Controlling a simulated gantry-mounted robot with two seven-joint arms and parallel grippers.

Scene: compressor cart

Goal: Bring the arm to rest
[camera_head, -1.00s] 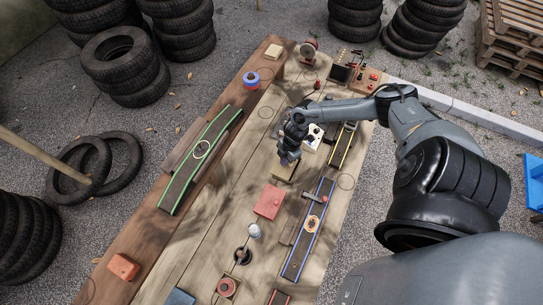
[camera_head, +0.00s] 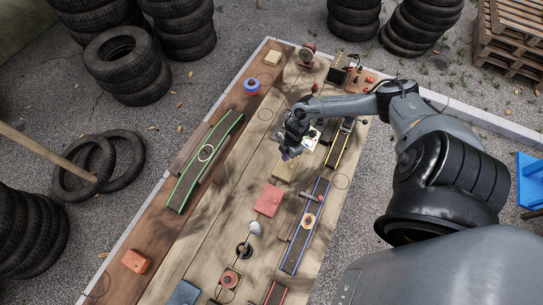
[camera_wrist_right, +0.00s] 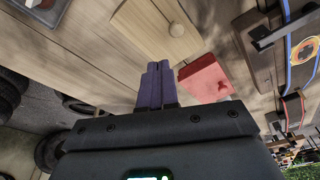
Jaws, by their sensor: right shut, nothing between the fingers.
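My right arm reaches in from the right over the long wooden table (camera_head: 190,262). My right gripper (camera_head: 287,154) hangs above the middle of the table and is shut and empty. In the right wrist view its two purple fingers (camera_wrist_right: 157,84) are together. Beyond the fingertips there are a light wooden block (camera_wrist_right: 160,28) with a round knob and a red block (camera_wrist_right: 205,78); neither is held. In the head view the red block (camera_head: 269,199) lies below the gripper. My left gripper is not seen.
A green-edged track (camera_head: 204,160) lies on the left of the table, a blue-edged track (camera_head: 305,228) on the right. An orange block (camera_head: 136,261) and a blue-and-red ring-shaped item (camera_head: 251,83) stand on the left plank. Tyre stacks (camera_head: 122,65) surround the table.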

